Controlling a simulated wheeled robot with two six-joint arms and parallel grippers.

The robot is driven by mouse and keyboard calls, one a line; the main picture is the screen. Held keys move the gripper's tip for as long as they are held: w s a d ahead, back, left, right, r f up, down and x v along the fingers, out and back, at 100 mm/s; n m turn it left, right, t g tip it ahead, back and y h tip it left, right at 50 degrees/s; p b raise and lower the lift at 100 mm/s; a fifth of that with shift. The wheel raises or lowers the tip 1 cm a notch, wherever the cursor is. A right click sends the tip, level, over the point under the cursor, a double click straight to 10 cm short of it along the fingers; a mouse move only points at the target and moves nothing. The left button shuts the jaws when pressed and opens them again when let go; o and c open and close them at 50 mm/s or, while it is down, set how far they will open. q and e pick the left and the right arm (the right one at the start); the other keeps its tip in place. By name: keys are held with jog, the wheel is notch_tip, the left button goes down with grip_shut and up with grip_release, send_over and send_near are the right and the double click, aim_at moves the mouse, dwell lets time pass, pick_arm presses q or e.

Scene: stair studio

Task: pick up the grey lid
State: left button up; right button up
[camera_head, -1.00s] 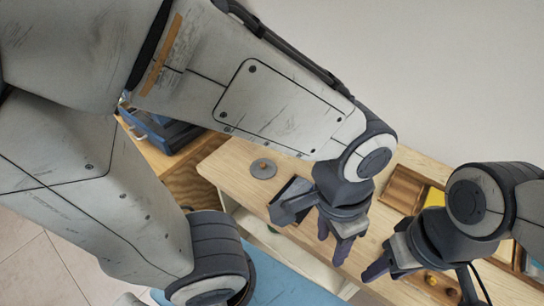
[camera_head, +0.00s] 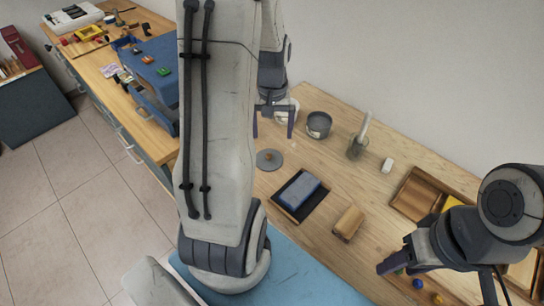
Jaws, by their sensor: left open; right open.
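The grey lid (camera_head: 269,165) is a flat round disc with a small brownish knob. It lies on the wooden table near its left edge, just right of my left arm. My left gripper (camera_head: 273,128) is open and points down, beyond the lid in the picture and apart from it. Nothing shows between its fingers. My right gripper (camera_head: 425,272) is at the lower right, above small coloured pieces and far from the lid. It is open, with one finger clearly seen.
A grey pot (camera_head: 318,126) stands right of my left gripper, with a white vessel (camera_head: 290,104) partly behind the gripper. A blue block on a dark tray (camera_head: 289,211), a wooden block (camera_head: 348,223), a glass holder (camera_head: 357,148) and a wooden tray (camera_head: 412,193) share the table.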

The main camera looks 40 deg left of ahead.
pick_arm(q)
send_over(269, 155)
notch_tip(269, 155, down, 5)
jog(key=shift+s+a+f, duration=0.1)
jog(key=shift+s+f, duration=0.05)
jog(key=shift+f, duration=0.05)
jog(key=shift+w+f+p, duration=0.2)
jog(key=shift+f+p, duration=0.8)
jog(key=shift+f, duration=1.85)
jog(key=shift+s, duration=0.1)
grip_shut()
